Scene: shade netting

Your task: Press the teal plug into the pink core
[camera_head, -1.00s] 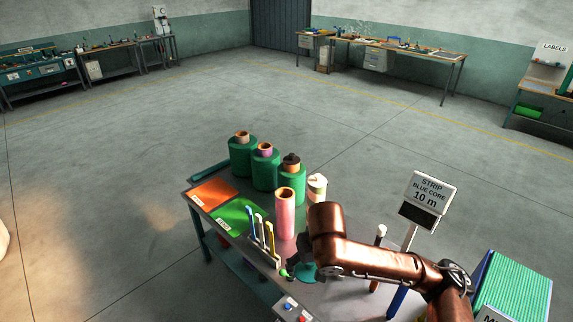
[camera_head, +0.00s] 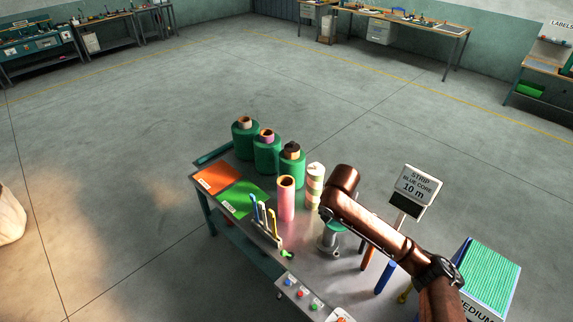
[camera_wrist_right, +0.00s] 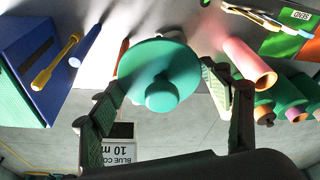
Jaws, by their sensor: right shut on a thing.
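The teal plug (camera_wrist_right: 172,92), a wide disc with a round knob, sits between the fingers of my right gripper (camera_wrist_right: 160,88) in the right wrist view. The fingers close on its rim. In the head view the teal plug (camera_head: 336,226) shows beneath my right wrist, over a grey stand (camera_head: 328,244); I cannot tell whether they touch. My arm hides most of that gripper there. The pink core (camera_head: 286,202) stands upright on the table to the left, its top open. It also shows in the right wrist view (camera_wrist_right: 246,62), apart from the plug. My left gripper is not in view.
Green spools (camera_head: 267,153) stand behind the core. A pale banded core (camera_head: 315,186) stands to its right. A tool holder (camera_head: 264,232) is in front left. A sign (camera_head: 415,190) and blue bin (camera_head: 465,255) are at right.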

